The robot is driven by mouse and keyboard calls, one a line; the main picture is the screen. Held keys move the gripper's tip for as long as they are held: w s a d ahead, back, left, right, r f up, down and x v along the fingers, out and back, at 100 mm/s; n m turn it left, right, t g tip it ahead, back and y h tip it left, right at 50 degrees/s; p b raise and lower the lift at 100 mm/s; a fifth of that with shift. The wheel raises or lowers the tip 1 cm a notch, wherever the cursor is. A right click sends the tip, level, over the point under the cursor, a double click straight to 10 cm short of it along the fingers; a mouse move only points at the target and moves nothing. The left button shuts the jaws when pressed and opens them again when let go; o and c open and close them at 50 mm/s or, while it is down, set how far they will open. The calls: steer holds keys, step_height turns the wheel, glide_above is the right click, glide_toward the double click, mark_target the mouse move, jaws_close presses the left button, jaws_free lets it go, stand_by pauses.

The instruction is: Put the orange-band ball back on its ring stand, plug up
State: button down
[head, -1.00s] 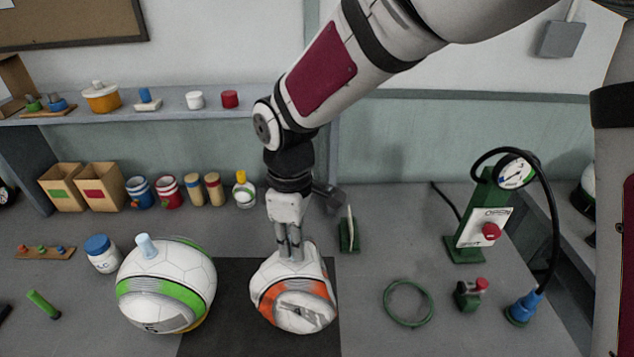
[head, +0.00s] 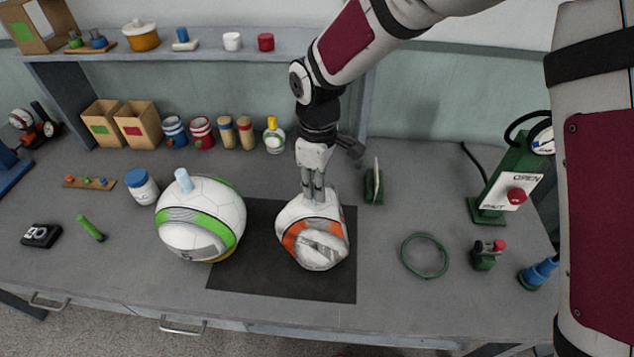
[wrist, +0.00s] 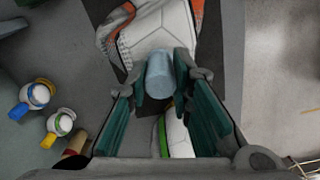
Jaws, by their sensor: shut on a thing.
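The white ball with the orange band (head: 300,222) is over the dark mat in the head view, and it looks lumpy rather than round. My gripper (head: 318,196) points down at its top. In the wrist view the pale blue plug (wrist: 160,76) stands between my fingers (wrist: 161,82), with the ball's white panels (wrist: 158,30) and orange band beyond. My gripper is shut on the plug. The head view does not show clearly whether the ball touches the mat. No ring stand shows under it; its underside is hidden.
The green-band ball (head: 200,220) with its own blue plug stands close on the left, on a yellowish base. Dark mat (head: 285,287) is bare in front. A thin green ring (head: 425,256) lies at right, near the green gauge post (head: 492,190). Jars and boxes line the back.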

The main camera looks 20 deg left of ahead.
steer(key=shift+f, duration=0.35)
steer(key=c, duration=1.4)
jaws_free()
steer(key=shift+c, duration=0.2)
step_height(320, 180, up, 13)
steer(key=b, duration=0.2)
